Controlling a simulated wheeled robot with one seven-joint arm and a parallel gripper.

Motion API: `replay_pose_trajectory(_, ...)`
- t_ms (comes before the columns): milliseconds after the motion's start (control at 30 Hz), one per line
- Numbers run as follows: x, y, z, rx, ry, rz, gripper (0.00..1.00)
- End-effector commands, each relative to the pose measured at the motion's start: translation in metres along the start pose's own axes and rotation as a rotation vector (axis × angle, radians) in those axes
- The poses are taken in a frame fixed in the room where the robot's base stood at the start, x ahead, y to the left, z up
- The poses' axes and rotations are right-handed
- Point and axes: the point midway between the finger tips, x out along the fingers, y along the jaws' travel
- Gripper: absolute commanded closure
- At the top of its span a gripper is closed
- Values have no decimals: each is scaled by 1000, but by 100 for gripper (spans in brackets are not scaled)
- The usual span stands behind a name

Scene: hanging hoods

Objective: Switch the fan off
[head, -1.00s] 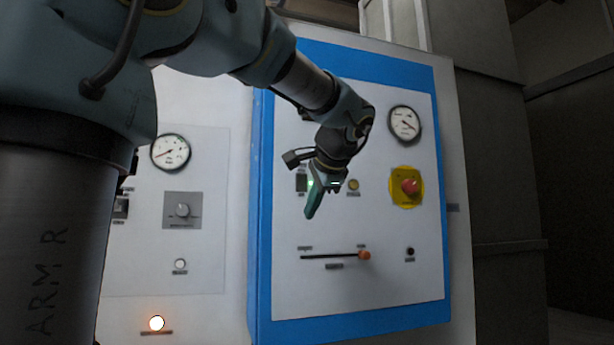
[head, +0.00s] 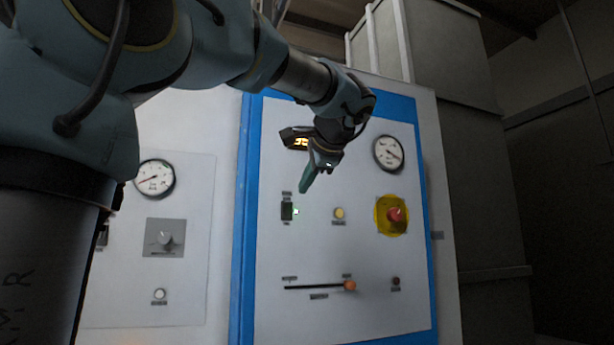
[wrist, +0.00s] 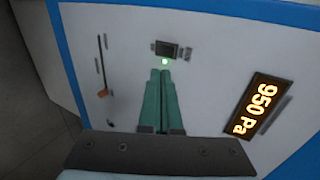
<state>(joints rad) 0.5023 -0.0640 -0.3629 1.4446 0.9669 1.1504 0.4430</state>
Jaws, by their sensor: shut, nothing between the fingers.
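A blue-framed white control panel (head: 375,265) fills the middle of the head view. A small dark switch (head: 287,211) sits on its left part, with a lit green light (head: 296,212) beside it. The switch also shows at the top of the wrist view (wrist: 166,48), with the green light (wrist: 165,61) between it and my fingertips. The labels are too small to read. My gripper (head: 304,188) is shut and empty, its green fingers just above the switch in the head view. It appears apart from the panel, but the exact gap is unclear.
A lit display (wrist: 259,106) reads 950 Pa; my gripper partly hides it in the head view. The panel also has a gauge (head: 388,153), yellow button (head: 339,214), red mushroom button (head: 396,215) on yellow, and slider with orange knob (head: 350,286). A second panel (head: 195,275) stands left.

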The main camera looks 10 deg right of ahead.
Motion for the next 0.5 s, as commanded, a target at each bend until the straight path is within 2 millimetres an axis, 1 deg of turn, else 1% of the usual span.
replay_pose_trajectory(33, 12, -1, 2, 0, -5, 3, 100)
replay_pose_trajectory(100, 27, -2, 1, 0, -5, 3, 100)
replay_pose_trajectory(267, 58, -2, 1, 1, -3, 2, 100)
replay_pose_trajectory(300, 64, -5, 1, -1, -4, 3, 100)
replay_pose_trajectory(367, 72, -12, 1, -2, -2, 1, 100)
replay_pose_trajectory(500, 85, -18, 1, -1, -1, 2, 100)
